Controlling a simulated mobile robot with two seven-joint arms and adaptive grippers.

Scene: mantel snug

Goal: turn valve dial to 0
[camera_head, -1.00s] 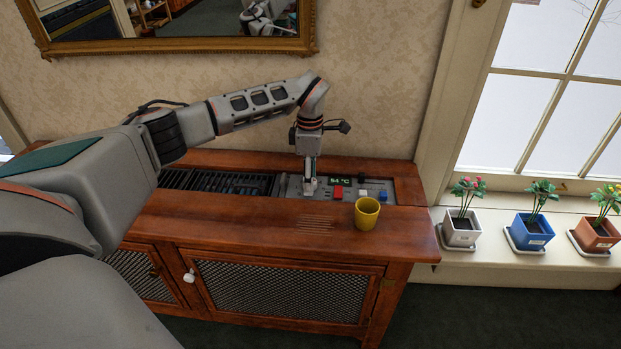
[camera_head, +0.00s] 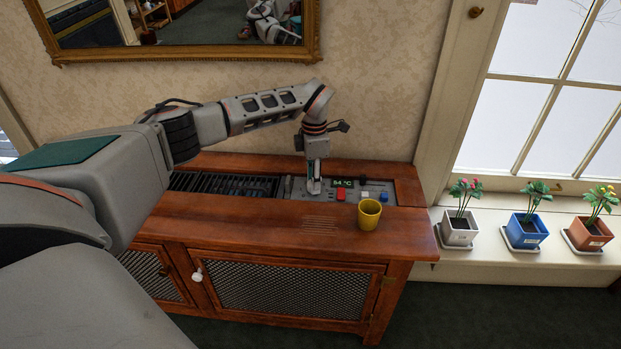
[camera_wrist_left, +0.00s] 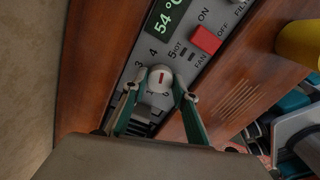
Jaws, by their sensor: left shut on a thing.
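The valve dial (camera_wrist_left: 160,80) is a pale round knob with a short red mark, set in the grey control panel (camera_wrist_left: 140,66). In the left wrist view the numbers 3, 4 and 5 show beside it; smaller marks close to it are hard to read. The red mark points roughly along the picture's vertical. My left gripper (camera_head: 314,188) reaches down to the panel, and its two green-sided fingers (camera_wrist_left: 160,88) are closed around the dial. In the head view the gripper hides the dial. My right gripper is not in view.
The panel has a display (camera_wrist_left: 168,16) reading 54 °C, a red switch (camera_wrist_left: 206,40) marked ON and OFF, and a blue button (camera_head: 384,197). A yellow cup (camera_head: 368,214) stands on the wooden cabinet (camera_head: 270,226) in front. Potted plants (camera_head: 460,229) stand on the sill at right.

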